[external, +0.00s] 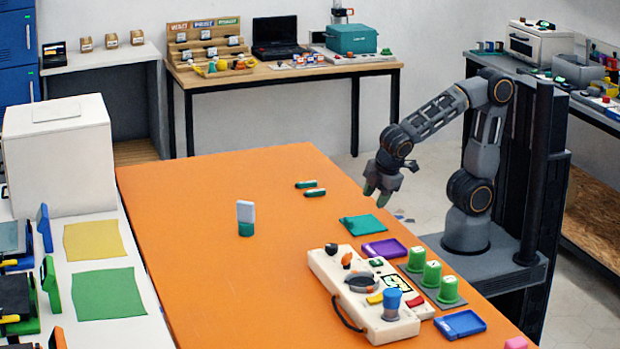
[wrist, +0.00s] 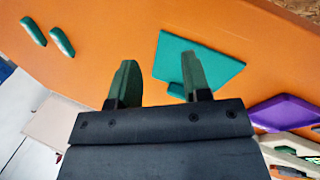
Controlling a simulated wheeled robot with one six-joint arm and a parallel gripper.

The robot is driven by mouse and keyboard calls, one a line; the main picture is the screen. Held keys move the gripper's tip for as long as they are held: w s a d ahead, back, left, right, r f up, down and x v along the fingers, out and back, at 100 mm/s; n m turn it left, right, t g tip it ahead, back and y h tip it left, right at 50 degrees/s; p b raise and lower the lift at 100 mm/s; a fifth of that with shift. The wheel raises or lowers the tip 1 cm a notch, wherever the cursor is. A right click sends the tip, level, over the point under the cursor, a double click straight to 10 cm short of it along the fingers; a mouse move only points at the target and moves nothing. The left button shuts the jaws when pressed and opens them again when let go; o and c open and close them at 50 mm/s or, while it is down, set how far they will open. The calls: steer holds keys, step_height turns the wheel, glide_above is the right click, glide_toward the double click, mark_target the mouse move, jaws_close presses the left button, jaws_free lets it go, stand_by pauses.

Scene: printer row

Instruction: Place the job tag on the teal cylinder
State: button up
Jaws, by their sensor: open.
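My gripper (external: 377,192) is open and empty, raised above the right edge of the orange table. Its two dark green fingers (wrist: 161,80) are apart in the wrist view. An upright piece with a pale grey top and a teal lower part (external: 246,229) stands alone mid-table, well left of my gripper. I cannot tell whether this is the teal cylinder, the job tag or both together. A teal square sheet (external: 363,225) lies below my gripper; it also shows in the wrist view (wrist: 215,62). A small teal shape beside one finger there is partly hidden.
Two small green-and-dark pieces (external: 310,188) lie behind the sheet. A white control box (external: 345,285), a purple tray (external: 385,249), several green cylinders (external: 432,274) and a blue tray (external: 460,324) crowd the right front. The orange table's (external: 200,260) left part is clear.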

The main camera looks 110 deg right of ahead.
steer(key=s+a+m+t+y, duration=0.1)
steer(key=s+a+m+y, duration=0.2)
steer(key=a+m, duration=0.1)
steer(key=shift+s+m+y, duration=0.3)
steer(key=shift+s, duration=0.05)
steer(key=w+p+v, duration=0.1)
steer(key=p+v, duration=0.6)
steer(key=w+r+p+v, duration=0.1)
steer(key=w+p+v, duration=0.1)
steer(key=p+v, duration=0.5)
steer(key=shift+a+r+t, duration=0.3)
steer(key=shift+r+t, duration=0.1)
steer(key=shift+r, duration=0.05)
